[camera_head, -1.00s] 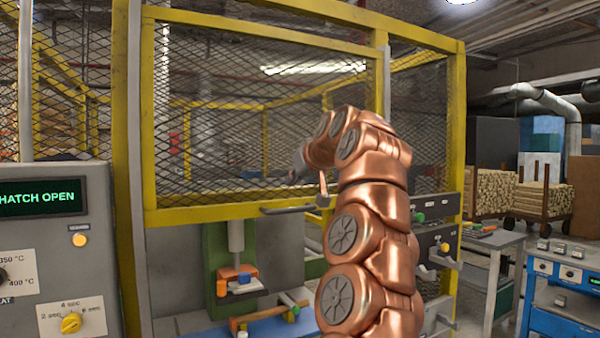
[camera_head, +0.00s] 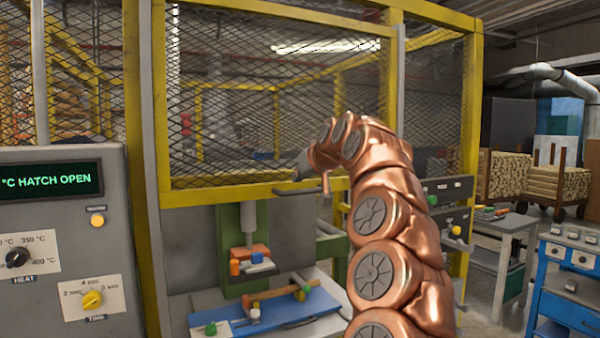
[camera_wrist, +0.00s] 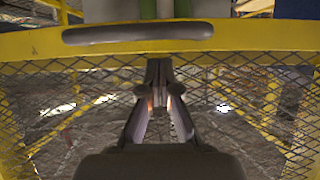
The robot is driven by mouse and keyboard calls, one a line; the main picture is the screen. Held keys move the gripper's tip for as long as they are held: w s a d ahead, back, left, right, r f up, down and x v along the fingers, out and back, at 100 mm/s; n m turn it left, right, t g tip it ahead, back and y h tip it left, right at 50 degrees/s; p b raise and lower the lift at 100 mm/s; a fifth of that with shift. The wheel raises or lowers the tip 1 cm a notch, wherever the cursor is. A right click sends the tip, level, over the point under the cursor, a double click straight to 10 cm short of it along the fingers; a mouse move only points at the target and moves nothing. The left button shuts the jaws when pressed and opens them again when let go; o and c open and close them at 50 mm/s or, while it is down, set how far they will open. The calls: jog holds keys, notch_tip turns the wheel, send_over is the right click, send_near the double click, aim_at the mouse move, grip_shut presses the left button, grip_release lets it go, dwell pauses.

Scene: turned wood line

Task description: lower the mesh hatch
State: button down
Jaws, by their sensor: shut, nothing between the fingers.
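The mesh hatch (camera_head: 275,105) is a wire-mesh panel in a yellow frame, raised above the press opening. Its yellow bottom rail (camera_head: 222,195) carries a dark grey bar handle (camera_head: 298,191). The handle also shows across the top of the wrist view (camera_wrist: 137,33). My gripper (camera_head: 326,184) is at the right end of the handle in the head view, partly hidden by my arm. In the wrist view my gripper (camera_wrist: 158,72) is shut and empty, its fingertips in front of the yellow rail, just short of the handle. I cannot tell whether it touches the rail.
A control box at left has a display (camera_head: 50,183) reading HATCH OPEN. Under the hatch are a green press (camera_head: 225,228) and a blue fixture (camera_head: 225,318) with small coloured parts. A grey table (camera_head: 510,222) and a blue cart (camera_head: 565,285) stand at right.

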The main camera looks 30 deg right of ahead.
jog(key=shift+s+f, duration=0.15)
jog(key=shift+f, duration=0.5)
jog(key=shift+f, duration=0.1)
